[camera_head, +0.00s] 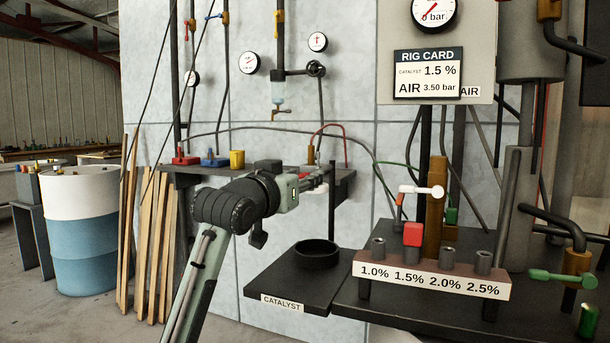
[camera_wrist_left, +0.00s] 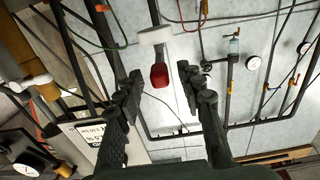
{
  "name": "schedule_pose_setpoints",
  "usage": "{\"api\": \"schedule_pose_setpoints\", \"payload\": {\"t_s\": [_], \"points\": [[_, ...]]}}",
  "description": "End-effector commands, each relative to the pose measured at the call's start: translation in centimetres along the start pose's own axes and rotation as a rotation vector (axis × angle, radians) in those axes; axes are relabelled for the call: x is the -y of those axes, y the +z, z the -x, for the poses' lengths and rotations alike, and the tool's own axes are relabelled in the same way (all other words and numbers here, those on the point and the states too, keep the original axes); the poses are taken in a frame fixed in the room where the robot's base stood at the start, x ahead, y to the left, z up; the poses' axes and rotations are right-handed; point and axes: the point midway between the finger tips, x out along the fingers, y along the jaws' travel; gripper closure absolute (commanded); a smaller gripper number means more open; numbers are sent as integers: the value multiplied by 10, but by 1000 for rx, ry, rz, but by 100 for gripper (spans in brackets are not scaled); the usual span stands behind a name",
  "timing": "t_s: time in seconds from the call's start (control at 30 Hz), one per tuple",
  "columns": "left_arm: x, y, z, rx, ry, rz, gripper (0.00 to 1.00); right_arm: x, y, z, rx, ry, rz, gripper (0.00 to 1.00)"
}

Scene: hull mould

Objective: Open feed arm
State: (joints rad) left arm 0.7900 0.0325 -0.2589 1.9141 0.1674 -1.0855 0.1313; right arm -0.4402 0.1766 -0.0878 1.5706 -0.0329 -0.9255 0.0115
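A white bar (camera_head: 420,190) with a rounded end sits across a brown post (camera_head: 437,225), above the numbered rack. A red block (camera_head: 413,235) shows below it, at the 1.5% place. I cannot tell which part is the feed arm. In the left wrist view a white piece (camera_wrist_left: 155,35) and a red block (camera_wrist_left: 159,76) show beyond and between the fingertips, untouched. My left gripper (camera_head: 322,179) points right, left of the white bar and apart from it. It is open and empty in the wrist view (camera_wrist_left: 160,92). My right gripper is not in view.
The rack (camera_head: 430,278) stands on a dark bench. A catalyst shelf (camera_head: 282,303) with a black ring (camera_head: 316,254) lies below my left gripper. A green-handled valve (camera_head: 550,278) is at right. A wall shelf (camera_head: 340,184) is behind the gripper.

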Motion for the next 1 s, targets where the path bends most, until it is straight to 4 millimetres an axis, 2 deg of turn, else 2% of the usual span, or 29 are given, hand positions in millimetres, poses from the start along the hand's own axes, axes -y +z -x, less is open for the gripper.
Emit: {"api": "schedule_pose_setpoints", "payload": {"t_s": [0.17, 0.43, 0.73, 1.0], "points": [[0, 0, -14, 1, 1, -2, 62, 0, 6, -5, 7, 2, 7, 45], [0, 1, -15, 1, 1, -2, 62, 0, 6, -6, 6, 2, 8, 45], [0, 2, -15, 1, 1, -2, 99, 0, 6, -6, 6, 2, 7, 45], [0, 2, -15, 2, 1, -2, 100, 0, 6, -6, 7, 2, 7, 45]]}}
